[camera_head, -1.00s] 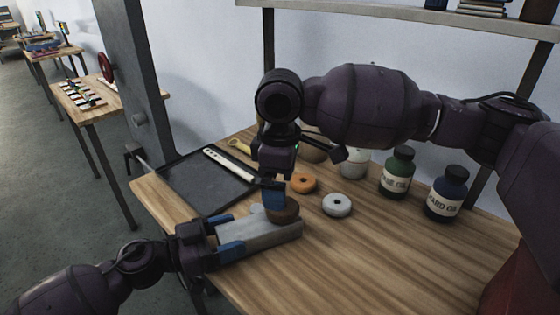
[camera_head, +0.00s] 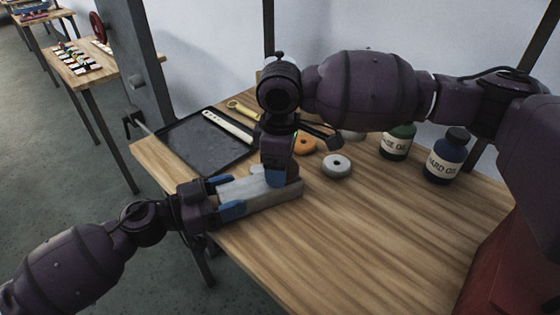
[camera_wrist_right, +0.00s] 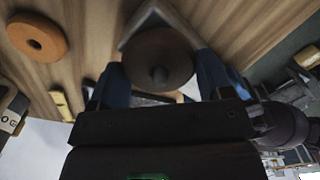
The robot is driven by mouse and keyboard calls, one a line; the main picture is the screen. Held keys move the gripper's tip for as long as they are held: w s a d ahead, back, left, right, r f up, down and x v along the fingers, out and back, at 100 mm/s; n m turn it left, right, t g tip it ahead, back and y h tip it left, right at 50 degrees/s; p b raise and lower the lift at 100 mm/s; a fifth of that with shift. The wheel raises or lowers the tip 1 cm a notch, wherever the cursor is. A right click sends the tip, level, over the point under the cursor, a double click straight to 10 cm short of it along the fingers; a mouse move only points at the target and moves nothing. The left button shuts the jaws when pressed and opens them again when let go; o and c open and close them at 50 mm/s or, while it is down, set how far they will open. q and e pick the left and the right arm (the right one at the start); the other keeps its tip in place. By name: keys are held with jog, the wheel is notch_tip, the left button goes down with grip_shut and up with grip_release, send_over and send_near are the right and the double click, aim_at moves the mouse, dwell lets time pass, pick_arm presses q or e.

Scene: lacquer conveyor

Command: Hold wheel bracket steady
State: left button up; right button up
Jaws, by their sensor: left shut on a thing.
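The wheel bracket (camera_head: 262,193), a pale grey metal block, rests along the table's left front edge in the head view. My left gripper (camera_head: 228,196), with blue fingers, is shut on its left end. A brown wheel (camera_wrist_right: 158,60) sits at the bracket's far end, with a pin showing at its centre in the right wrist view. My right gripper (camera_head: 279,176) is low over that end, its fingers apart on either side of the wheel. It partly hides the wheel in the head view. Whether its fingers touch the wheel is unclear.
A grey ring (camera_head: 337,165) and an orange ring (camera_head: 305,144) lie behind the bracket. Two oil bottles (camera_head: 398,141) (camera_head: 446,157) stand at the back right. A dark tray (camera_head: 205,143) holds a pale strip. The table's front right is clear.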

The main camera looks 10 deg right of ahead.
jog(key=c, duration=0.5)
jog(key=shift+c, duration=0.2)
jog(key=shift+r, duration=0.2)
jog(key=shift+r, duration=3.3)
jog(key=shift+r, duration=0.15)
jog(key=shift+r, duration=1.45)
pick_arm(q)
jog(key=o, duration=1.3)
jog(key=shift+o, duration=0.2)
jog(key=shift+a, duration=0.1)
